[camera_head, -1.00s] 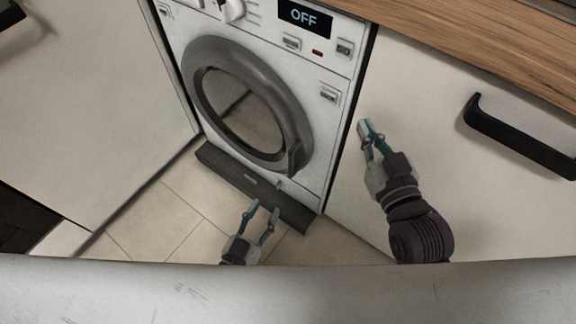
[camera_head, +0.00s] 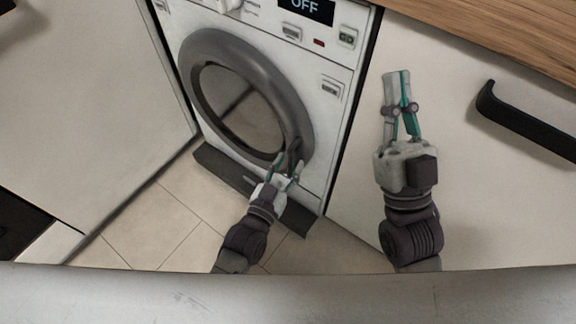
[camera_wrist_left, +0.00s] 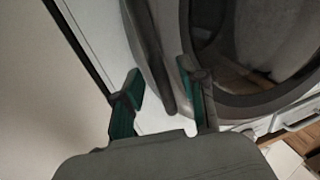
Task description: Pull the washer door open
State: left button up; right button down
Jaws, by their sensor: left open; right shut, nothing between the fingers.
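The washer door (camera_head: 183,62) is a round grey ring with a dark glass centre, closed on the white washer front (camera_head: 331,125). Its handle (camera_head: 295,150) is at the lower right of the ring. My left gripper (camera_head: 289,170) is open at the handle. In the left wrist view, the fingers of my left gripper (camera_wrist_left: 165,100) are spread, with the edge of the door ring (camera_wrist_left: 157,75) between or just behind them; contact cannot be told. My right gripper (camera_head: 397,75) is shut and empty, right of the washer, in front of a white cabinet panel.
A black bar handle (camera_head: 525,122) is on the white cabinet front (camera_head: 470,200) at right. A wooden worktop (camera_head: 490,35) runs above it. A dark plinth strip (camera_head: 225,175) lies below the washer. Tiled floor (camera_head: 150,225) is clear at left.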

pick_arm(q)
jog(key=shift+w, duration=0.15)
grip_shut()
dwell(0.4)
